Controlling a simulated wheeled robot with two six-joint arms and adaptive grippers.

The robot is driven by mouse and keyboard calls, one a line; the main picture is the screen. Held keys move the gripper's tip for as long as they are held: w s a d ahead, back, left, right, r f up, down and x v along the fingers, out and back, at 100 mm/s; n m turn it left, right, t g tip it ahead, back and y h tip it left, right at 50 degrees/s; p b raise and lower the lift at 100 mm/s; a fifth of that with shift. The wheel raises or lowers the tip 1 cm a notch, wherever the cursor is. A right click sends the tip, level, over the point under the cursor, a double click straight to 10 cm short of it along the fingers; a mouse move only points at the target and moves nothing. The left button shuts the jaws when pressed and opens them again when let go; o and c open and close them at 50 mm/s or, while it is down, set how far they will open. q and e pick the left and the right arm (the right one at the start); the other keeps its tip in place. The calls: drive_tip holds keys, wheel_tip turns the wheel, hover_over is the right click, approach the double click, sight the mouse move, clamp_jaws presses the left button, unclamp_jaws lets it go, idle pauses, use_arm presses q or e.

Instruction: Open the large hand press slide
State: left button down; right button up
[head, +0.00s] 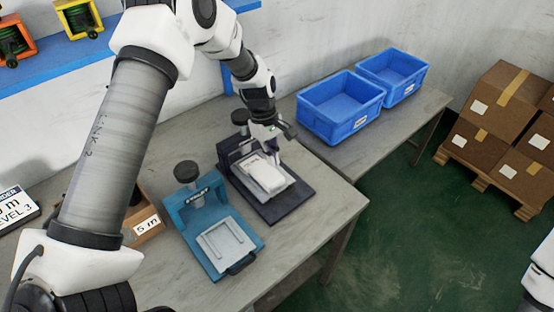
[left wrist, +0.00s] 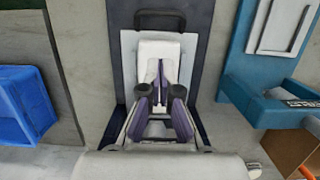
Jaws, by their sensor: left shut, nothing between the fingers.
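A dark navy hand press (head: 297,199) stands on the grey workbench with a pale slide plate and a white block-like part (head: 262,174) on it. My left gripper (head: 275,156) is shut and empty, pointing down over this press near its upright. In the left wrist view the shut purple fingers (left wrist: 160,72) lie in front of the white part (left wrist: 160,48). The slide's dark handle (left wrist: 160,20) shows beyond them at the top. A teal hand press (head: 184,216) with a light plate stands beside the navy one. I cannot tell whether contact exists. My right gripper is out of view.
Two blue bins (head: 340,122) stand at the back right of the bench. Cardboard boxes (head: 492,100) sit on a pallet at the far right. A small brown box (head: 146,228) is left of the teal press. Green floor (head: 420,220) lies beyond the bench's right edge.

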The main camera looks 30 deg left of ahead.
sight(277, 187)
use_arm(q)
drive_tip(key=x, duration=0.3)
drive_tip(key=s+p+x, duration=0.1)
drive_tip(key=x, duration=0.4)
drive_tip(key=shift+s+d+f+p, duration=0.2)
drive_tip(key=shift+s+d+p, duration=0.1)
drive_tip(key=shift+s+d, duration=0.25)
drive_tip(key=shift+s, duration=0.1)
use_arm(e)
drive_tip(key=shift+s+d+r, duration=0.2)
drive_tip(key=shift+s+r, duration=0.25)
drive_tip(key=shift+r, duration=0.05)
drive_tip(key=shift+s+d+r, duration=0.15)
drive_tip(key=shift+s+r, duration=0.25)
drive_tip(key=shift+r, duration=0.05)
use_arm(q)
drive_tip(key=shift+w+f, duration=0.1)
drive_tip(key=shift+w, duration=0.05)
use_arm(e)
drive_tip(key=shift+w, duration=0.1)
